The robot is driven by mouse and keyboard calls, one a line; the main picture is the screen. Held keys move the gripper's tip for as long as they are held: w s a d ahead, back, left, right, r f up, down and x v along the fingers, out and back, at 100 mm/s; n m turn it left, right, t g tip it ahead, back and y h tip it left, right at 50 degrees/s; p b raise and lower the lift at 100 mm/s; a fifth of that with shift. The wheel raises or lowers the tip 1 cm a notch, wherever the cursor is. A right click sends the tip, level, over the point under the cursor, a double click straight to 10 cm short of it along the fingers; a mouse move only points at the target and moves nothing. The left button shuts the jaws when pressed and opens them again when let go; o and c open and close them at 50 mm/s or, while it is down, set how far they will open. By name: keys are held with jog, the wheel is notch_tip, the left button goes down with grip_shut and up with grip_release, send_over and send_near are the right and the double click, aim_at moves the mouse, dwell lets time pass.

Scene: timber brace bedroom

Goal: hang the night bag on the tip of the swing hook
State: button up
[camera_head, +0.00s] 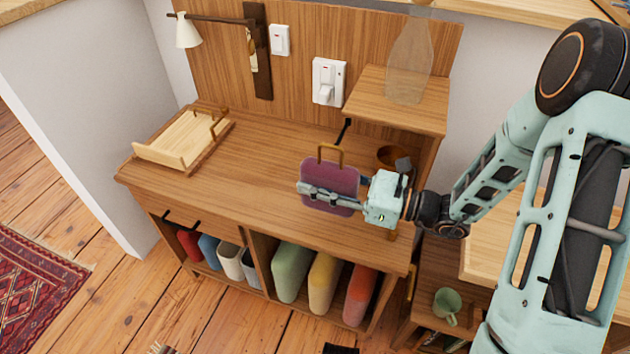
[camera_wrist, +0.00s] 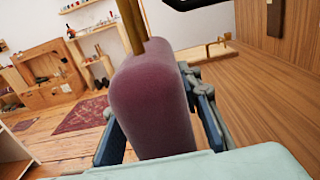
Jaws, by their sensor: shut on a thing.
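The night bag (camera_head: 330,178) is a plum-purple, rounded bag with a brass loop handle (camera_head: 331,152) on top. It is upright, above the desk's front part. My gripper (camera_head: 316,190) is shut on its body, a finger on each side. In the wrist view the bag (camera_wrist: 155,95) fills the middle between my fingers, its handle (camera_wrist: 132,25) rising out of view. A thin black arm (camera_head: 344,131), which looks like the swing hook, stands out behind the bag, beside the raised shelf. The handle appears apart from it. A black piece crosses the wrist view's top edge; its tip is cut off.
The wooden desk (camera_head: 225,165) has a pale tray (camera_head: 172,142) at left and a dark bowl (camera_head: 391,156) under the raised shelf (camera_head: 380,100). A glass bottle (camera_head: 409,62) stands on that shelf. A white lamp (camera_head: 187,32) hangs at upper left. The desk's middle is clear.

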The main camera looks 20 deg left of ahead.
jog(key=shift+w+d, duration=0.2)
jog(key=shift+w, duration=1.95)
jog(key=shift+w, duration=0.15)
jog(key=shift+f+b, duration=0.4)
jog(key=shift+f, duration=0.45)
jog(key=o, duration=1.4)
jog(key=shift+c, duration=0.2)
jog(key=shift+d, duration=0.1)
jog(key=s+d, duration=0.1)
jog(key=d, duration=1)
jog(key=shift+d, duration=0.4)
